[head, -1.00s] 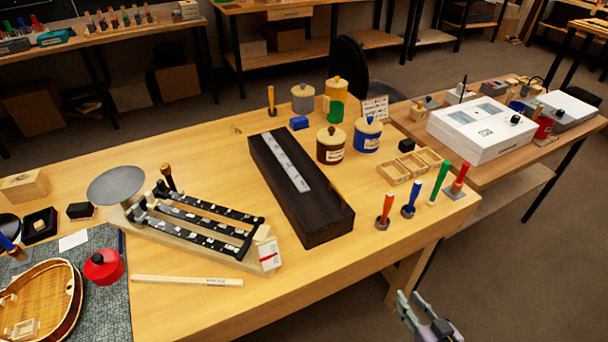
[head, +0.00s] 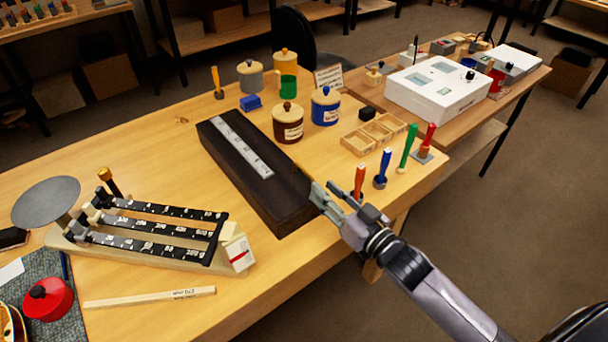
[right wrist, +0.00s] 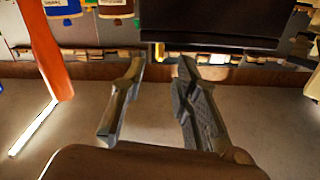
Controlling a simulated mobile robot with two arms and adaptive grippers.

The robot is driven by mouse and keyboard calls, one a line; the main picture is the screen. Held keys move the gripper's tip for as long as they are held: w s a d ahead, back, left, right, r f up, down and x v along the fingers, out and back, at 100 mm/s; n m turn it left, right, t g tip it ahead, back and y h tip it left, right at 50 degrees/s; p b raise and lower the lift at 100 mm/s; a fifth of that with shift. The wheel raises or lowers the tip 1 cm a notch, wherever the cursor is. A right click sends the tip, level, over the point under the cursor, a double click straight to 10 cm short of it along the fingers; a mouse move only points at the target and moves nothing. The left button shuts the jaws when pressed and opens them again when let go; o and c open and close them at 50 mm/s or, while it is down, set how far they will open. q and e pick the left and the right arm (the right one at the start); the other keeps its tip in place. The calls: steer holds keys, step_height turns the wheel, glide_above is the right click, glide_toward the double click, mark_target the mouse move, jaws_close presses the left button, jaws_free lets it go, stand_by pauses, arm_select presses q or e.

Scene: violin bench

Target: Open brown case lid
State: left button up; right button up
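The long dark brown case (head: 285,205) lies shut on the wooden bench, with a pale strip (head: 242,142) along its lid. My right gripper (head: 326,193) is at the near right end of the case in the head view. In the right wrist view its two fingers (right wrist: 162,68) are apart with nothing held between them. The dark case (right wrist: 215,22) is just beyond the fingertips there, and a small yellow piece (right wrist: 159,49) shows between them. I cannot tell whether a finger touches the case. My left gripper is not in view.
An orange-handled tool (head: 359,180) stands close beside my right gripper, with blue, green and red ones to its right. Lidded jars (head: 288,122) stand behind the case. A balance (head: 150,235) is left of it.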

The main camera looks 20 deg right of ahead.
mark_target(312, 179)
steer(key=b+x, duration=0.2)
steer(key=x, duration=0.6)
steer(key=shift+w+a+f, duration=0.1)
steer(key=shift+w, duration=0.2)
steer(key=shift+c, duration=0.4)
jaws_close()
